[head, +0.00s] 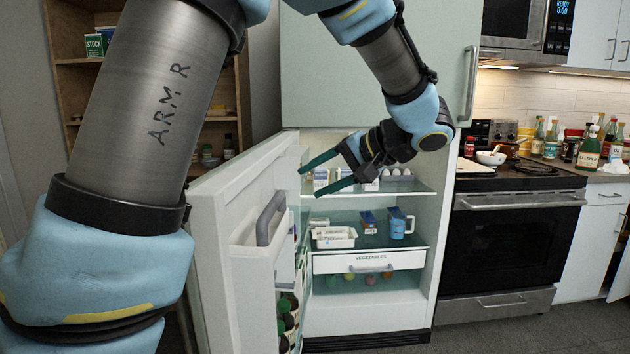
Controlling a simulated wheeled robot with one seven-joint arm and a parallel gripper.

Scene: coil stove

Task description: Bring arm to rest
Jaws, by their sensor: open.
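My gripper (315,174) is in front of the open fridge (437,220), at the height of its upper shelf. Its two green fingers are spread apart and point left, with nothing between them. My arm reaches across the top of the view and bends down to the gripper. The fridge door (230,262) stands open toward me on the left, below and left of the fingers. The fingers hide part of the cartons on the upper shelf. I cannot tell how far the fingers are from the shelf.
Inside the fridge are a white tub (334,238), a blue jug (397,223) and a vegetable drawer (350,264). A coil stove (510,245) with a white bowl (490,158) stands right of the fridge. Several bottles crowd the counter. A wooden shelf (78,62) is behind my arm.

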